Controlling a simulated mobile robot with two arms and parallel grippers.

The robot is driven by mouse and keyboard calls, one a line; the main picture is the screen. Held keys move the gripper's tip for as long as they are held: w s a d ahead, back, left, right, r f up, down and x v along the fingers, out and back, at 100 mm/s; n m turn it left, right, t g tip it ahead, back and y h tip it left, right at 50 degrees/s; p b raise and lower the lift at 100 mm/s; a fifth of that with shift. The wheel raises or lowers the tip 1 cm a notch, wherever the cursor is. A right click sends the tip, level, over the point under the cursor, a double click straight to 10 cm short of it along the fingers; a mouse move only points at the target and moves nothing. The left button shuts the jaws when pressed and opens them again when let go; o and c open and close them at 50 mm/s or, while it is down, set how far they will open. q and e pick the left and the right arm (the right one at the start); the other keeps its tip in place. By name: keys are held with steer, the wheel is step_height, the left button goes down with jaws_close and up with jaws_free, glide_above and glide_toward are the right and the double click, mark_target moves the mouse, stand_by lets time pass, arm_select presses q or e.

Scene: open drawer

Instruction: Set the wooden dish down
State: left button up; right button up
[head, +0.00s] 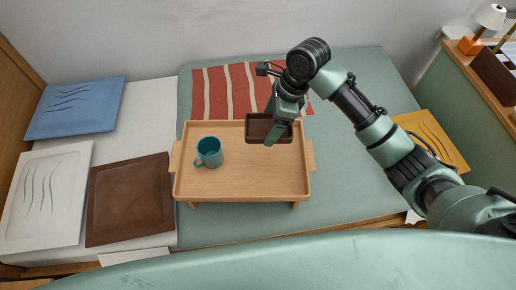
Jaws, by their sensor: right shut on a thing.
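The wooden dish (257,127) is a small dark brown rectangular dish. It is over the back right part of a light wooden tray table (240,188). My right gripper (274,126) is shut on the dish, with its green fingers at the dish's right side. I cannot tell whether the dish touches the tray or hangs just above it. A teal mug (208,152) stands on the tray's left part. My left gripper is out of view.
The tray stands on a green bed cover (345,210). A red striped cloth (219,92) lies behind it. Blue (76,108), white (45,197) and brown (131,198) cushions lie at left, a yellow one (436,138) at right. The tray's front middle is clear.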

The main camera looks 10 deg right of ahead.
mark_target(265, 160)
step_height(265, 160, down, 17)
steer(key=shift+r+b, duration=0.15)
steer(key=shift+b, duration=0.45)
steer(key=o, duration=1.3)
steer(key=shift+o, duration=0.2)
steer(key=p+v, duration=0.1)
steer(key=v, duration=1.1)
